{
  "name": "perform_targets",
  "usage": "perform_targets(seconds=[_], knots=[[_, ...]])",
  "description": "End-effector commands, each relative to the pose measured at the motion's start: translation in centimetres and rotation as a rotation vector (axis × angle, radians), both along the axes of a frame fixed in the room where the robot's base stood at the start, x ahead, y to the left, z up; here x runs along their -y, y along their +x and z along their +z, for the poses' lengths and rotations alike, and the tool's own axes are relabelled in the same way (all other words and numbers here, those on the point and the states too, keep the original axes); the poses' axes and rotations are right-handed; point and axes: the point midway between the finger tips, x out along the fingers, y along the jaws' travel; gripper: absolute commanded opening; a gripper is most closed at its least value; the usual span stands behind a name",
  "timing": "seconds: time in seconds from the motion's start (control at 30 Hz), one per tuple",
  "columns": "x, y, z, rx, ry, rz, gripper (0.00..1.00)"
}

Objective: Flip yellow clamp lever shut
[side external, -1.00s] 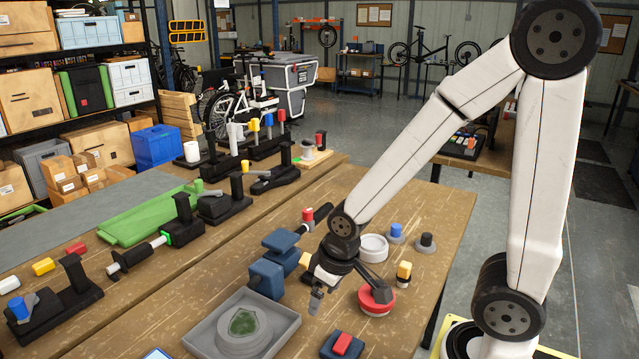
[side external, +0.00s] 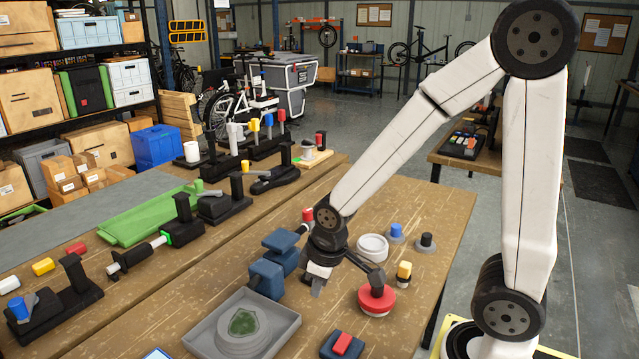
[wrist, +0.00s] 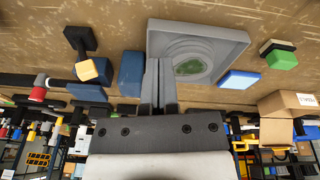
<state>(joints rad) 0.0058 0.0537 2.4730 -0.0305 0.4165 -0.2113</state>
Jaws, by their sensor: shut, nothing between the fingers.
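The yellow clamp lever end (wrist: 88,69) shows in the wrist view as a small yellow-orange block beside the dark blue clamp body (wrist: 130,73). In the side view the blue clamp (side external: 266,279) stands behind the grey tray, and my wrist hides the yellow part. My gripper (side external: 317,291) is shut and empty, pointing down just to the right of the blue clamp. In the wrist view its fingers (wrist: 159,64) are together, with the yellow block to their left and apart from them. Whether the lever is raised or lowered is unclear.
A grey tray (side external: 286,337) with a round fixture lies in front. A red round knob (side external: 376,299), a yellow-topped knob (side external: 404,271) and a white round part (side external: 373,247) stand to the right. A blue block with a red top (side external: 342,346) sits at the front.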

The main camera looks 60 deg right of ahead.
Motion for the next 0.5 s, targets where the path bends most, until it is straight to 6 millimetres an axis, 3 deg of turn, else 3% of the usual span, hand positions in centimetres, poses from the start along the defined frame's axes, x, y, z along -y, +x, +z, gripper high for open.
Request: perform_targets(seconds=[0.5], knots=[[1.4, 5.1, 0.8, -0.11, -0.14, 0.582, 0.0]])
